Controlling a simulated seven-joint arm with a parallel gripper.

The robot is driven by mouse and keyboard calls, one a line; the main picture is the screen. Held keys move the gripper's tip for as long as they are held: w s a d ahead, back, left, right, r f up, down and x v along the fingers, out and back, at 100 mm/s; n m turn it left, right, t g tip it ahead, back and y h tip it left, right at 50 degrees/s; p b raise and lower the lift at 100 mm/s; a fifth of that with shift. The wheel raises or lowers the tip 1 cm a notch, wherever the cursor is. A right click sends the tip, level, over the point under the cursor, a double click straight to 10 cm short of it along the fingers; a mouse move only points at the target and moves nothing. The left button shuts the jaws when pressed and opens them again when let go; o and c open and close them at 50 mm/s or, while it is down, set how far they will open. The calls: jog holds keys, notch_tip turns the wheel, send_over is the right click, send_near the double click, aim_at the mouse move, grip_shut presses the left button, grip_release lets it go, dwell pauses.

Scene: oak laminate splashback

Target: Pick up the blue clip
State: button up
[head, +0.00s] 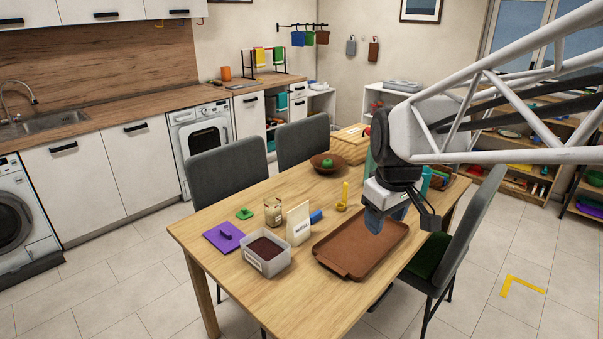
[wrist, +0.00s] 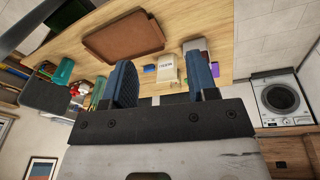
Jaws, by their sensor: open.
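A small blue piece (head: 316,217), which looks like the blue clip, lies on the wooden table right beside the white paper bag (head: 299,223); its exact shape is too small to tell. It also seems to show in the wrist view (wrist: 150,69), left of the bag. My gripper (head: 385,217) has blue fingers and hangs above the brown tray, to the right of the blue piece and apart from it. In the wrist view its two fingers (wrist: 160,75) are spread wide with nothing held between them.
The brown tray (head: 335,262) lies at the table's front right. A grey tub (head: 263,268) with dark contents, a purple board (head: 223,237), a jar (head: 273,211), a yellow item (head: 343,198) and a bowl (head: 326,168) stand around.

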jog(key=w+a+f+n, duration=0.2)
jog(key=w+n, duration=0.4)
jog(key=w, duration=1.1)
jog(key=n+g, duration=0.2)
jog(key=n, duration=1.3)
send_over(315, 214)
notch_tip(315, 214, down, 28)
jog(key=shift+r, duration=0.1)
jog(key=shift+w+a+f, duration=0.1)
jog(key=shift+w+f, duration=0.1)
jog(key=shift+f, duration=0.15)
jog(key=shift+f, duration=1.25)
jog(key=shift+f, duration=0.1)
jog(key=shift+s+f, duration=0.1)
jog(key=shift+f, duration=2.45)
